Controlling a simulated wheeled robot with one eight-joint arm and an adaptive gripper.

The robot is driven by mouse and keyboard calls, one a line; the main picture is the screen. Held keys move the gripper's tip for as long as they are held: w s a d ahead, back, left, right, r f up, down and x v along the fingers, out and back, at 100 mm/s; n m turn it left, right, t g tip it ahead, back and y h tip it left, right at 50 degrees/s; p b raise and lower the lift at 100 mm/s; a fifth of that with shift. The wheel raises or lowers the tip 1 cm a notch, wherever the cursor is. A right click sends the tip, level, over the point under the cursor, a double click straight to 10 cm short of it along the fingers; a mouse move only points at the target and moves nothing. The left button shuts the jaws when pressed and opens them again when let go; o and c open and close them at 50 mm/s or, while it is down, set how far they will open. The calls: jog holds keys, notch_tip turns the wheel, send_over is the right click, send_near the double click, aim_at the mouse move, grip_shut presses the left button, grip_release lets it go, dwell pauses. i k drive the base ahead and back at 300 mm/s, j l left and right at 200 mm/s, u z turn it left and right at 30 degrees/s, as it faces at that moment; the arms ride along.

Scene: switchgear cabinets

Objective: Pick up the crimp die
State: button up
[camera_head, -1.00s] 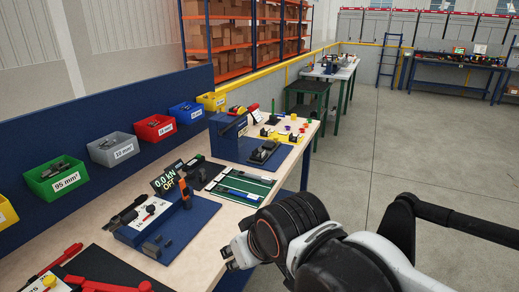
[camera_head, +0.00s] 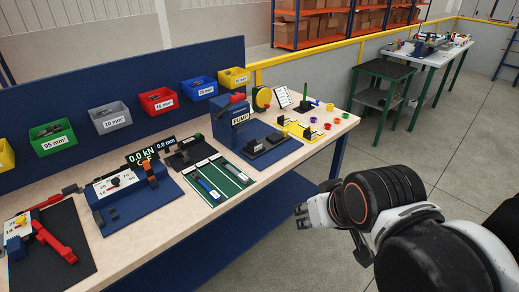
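My gripper (camera_head: 332,234) is at the right of the view, beyond the front edge of the workbench, over the floor. Its two fingers look spread apart, with nothing between them. It touches nothing on the bench. I cannot single out the crimp die for certain. Small dark pieces lie in the labelled bins: the green 95 mm² bin (camera_head: 56,143), the grey 10 mm² bin (camera_head: 111,122) and the red 16 mm² bin (camera_head: 162,105). Dark blocks (camera_head: 267,143) also sit on the blue plate by the PUMP unit (camera_head: 238,120).
The wooden bench (camera_head: 150,222) carries a blue fixture (camera_head: 130,207) with a display, a green tray (camera_head: 222,180), a black mat (camera_head: 68,250) with a red tool, and several coloured rings. Blue and yellow bins hang behind.

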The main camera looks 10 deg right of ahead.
aim_at(252, 145)
jog(key=i+l+z, duration=0.15)
jog(key=i, duration=0.25)
jog(key=i+l+z, duration=0.35)
jog(key=i, duration=0.4)
